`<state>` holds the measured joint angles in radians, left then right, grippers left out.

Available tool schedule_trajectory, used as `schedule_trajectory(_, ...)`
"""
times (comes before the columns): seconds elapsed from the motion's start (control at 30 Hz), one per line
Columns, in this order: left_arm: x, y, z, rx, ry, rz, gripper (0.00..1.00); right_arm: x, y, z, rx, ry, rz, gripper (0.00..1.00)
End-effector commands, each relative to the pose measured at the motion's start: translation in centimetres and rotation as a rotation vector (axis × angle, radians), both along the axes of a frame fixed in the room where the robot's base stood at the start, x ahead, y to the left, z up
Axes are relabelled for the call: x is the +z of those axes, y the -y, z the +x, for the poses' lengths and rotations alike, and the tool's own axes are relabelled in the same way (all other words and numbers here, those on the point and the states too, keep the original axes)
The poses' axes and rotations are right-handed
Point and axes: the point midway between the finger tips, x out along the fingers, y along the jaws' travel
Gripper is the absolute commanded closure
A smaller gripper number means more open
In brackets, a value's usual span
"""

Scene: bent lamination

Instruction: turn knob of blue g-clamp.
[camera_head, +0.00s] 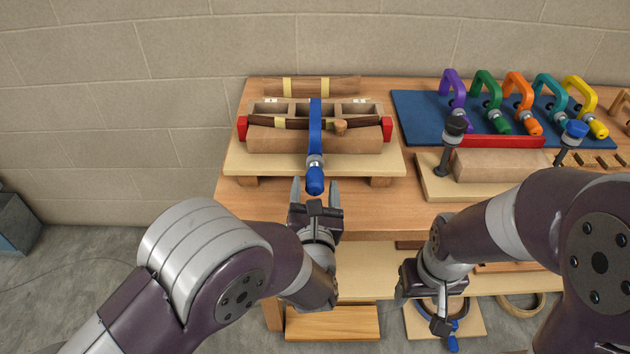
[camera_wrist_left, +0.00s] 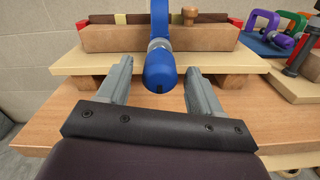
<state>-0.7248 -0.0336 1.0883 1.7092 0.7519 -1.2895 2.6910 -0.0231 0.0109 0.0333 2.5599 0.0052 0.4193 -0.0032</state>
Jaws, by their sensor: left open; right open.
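The blue g-clamp (camera_head: 315,124) sits across the middle of the wooden bending form (camera_head: 270,140) on the table. Its blue knob (camera_head: 315,181) points toward me over the front edge of the form's base board. The knob also shows large in the left wrist view (camera_wrist_left: 160,72). My left gripper (camera_head: 315,192) is open, with one finger on each side of the knob's near end. In the left wrist view a gap shows between the knob and each finger. My right gripper (camera_head: 424,305) is open and empty, low in front of the table at the right.
Purple, green, orange, teal and yellow clamps stand on a blue mat (camera_head: 415,112) at the back right. A lower shelf (camera_head: 370,284) holds more pieces. The wall is behind the table.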

Motion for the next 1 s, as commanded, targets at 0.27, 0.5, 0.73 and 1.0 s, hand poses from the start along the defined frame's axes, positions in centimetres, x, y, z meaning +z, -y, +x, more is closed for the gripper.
schedule_trajectory(0.27,0.0,0.0,1.9,0.0,-0.001,0.0,0.35,0.2,0.0,0.0,0.0,0.0,0.0,0.39)
schedule_trajectory(0.5,0.0,0.0,1.9,0.0,-0.001,0.001,0.48,0.2,0.0,0.0,0.0,0.0,0.0,0.39)
schedule_trajectory(0.73,0.0,0.0,1.9,-0.001,-0.001,0.001,0.91,0.2,0.0,0.0,0.0,0.0,0.0,0.39)
schedule_trajectory(1.0,-0.2,0.1,1.9,-0.001,0.0,0.047,0.91,-0.4,0.0,0.0,0.0,0.0,0.0,0.39)
